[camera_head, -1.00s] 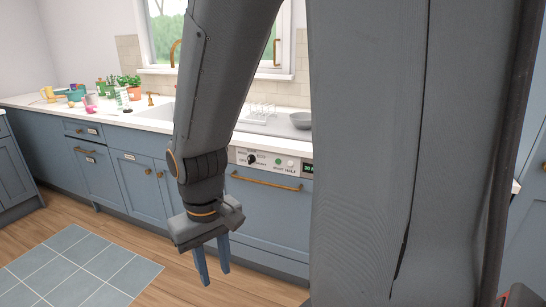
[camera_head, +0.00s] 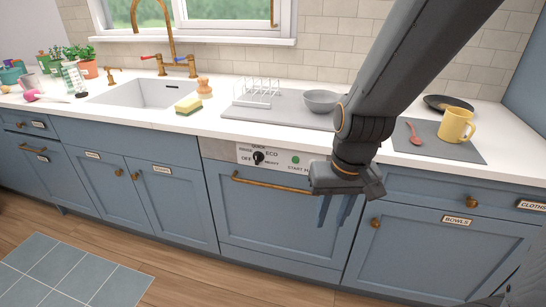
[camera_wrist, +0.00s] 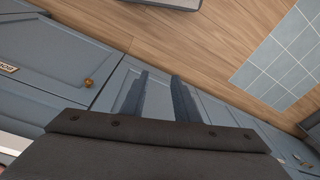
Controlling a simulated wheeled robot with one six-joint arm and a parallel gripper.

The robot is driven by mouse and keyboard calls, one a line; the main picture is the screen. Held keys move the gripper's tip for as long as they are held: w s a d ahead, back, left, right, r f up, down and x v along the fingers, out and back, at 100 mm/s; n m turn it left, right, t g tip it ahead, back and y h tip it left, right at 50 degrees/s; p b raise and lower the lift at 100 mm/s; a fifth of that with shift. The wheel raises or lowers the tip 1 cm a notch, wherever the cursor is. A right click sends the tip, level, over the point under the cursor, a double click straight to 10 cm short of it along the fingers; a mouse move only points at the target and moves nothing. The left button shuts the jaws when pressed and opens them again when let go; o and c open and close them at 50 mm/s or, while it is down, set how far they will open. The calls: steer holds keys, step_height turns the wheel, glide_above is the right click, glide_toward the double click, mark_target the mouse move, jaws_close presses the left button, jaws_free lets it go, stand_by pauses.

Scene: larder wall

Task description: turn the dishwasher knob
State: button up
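The dishwasher knob (camera_head: 258,157) is small and black, on a pale control panel under the counter edge. Labels OFF, RINSE, QUICK, ECO and HEAVY surround it; which one it points at is too small to tell. The dishwasher (camera_head: 262,218) has a blue front, shut, with a brass bar handle (camera_head: 275,184) below the panel. My gripper (camera_head: 334,222) hangs in front of the dishwasher's right side, fingers down, right of and lower than the knob, not touching it. In the wrist view its two fingers (camera_wrist: 159,76) are apart with nothing between them.
A green START button (camera_head: 295,160) sits right of the knob; my wrist hides the panel's right end. Above are a sink (camera_head: 150,95), sponge (camera_head: 188,104), grey bowl (camera_head: 320,101) and yellow mug (camera_head: 456,126). The wooden floor (camera_head: 180,270) in front is clear, with a tiled mat (camera_head: 70,270).

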steer(key=w+a+f+t+b, duration=0.1)
steer(key=w+a+f+t, duration=0.1)
steer(key=w+a, duration=0.4)
steer(key=w+a+f+t+b, duration=0.1)
steer(key=w+a+f+t, duration=0.25)
steer(key=w, duration=0.45)
steer(key=m+t+h+b, duration=0.45)
steer(key=t+h, duration=0.25)
steer(key=t, duration=0.3)
glide_toward(256, 160)
steer(key=shift+n, duration=0.25)
steer(key=x, duration=0.8)
jaws_close()
